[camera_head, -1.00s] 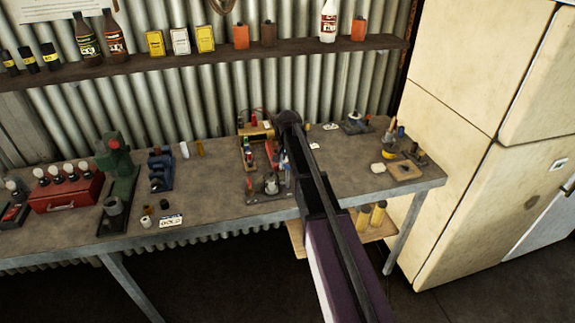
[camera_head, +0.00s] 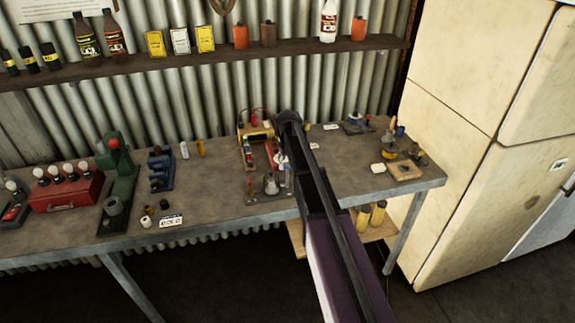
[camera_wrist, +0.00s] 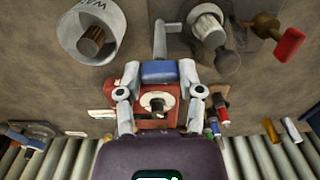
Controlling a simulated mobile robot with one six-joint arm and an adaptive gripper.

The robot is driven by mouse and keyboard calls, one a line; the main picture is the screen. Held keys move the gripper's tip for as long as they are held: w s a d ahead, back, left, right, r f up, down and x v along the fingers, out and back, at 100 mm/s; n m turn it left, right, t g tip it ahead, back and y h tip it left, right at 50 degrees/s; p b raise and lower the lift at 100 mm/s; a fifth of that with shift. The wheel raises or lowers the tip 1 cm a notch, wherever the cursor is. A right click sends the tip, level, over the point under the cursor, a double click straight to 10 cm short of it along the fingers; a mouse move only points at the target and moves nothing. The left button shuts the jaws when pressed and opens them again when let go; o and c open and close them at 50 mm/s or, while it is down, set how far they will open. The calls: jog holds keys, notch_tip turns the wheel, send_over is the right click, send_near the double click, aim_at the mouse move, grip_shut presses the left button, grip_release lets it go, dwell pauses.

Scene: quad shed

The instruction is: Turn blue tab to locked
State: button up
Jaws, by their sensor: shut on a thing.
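The blue tab (camera_wrist: 159,72) sits between the two fingers of my gripper (camera_wrist: 158,70) in the wrist view, and the fingers are shut on it. A red housing (camera_wrist: 146,124) with a round white plate and a dark central knob shows just beyond it, partly hidden by my gripper. A locked mark is not readable here. In the head view, my arm covers much of the gripper and the tab on the bench.
In the wrist view, a white lettered cup (camera_wrist: 71,41) is at upper left and a red-handled valve (camera_wrist: 289,45) at upper right.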

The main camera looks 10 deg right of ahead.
jog(key=shift+s, duration=0.1)
jog(key=o, duration=1.1)
jog(key=shift+o, duration=0.2)
jog(key=shift+m, duration=0.4)
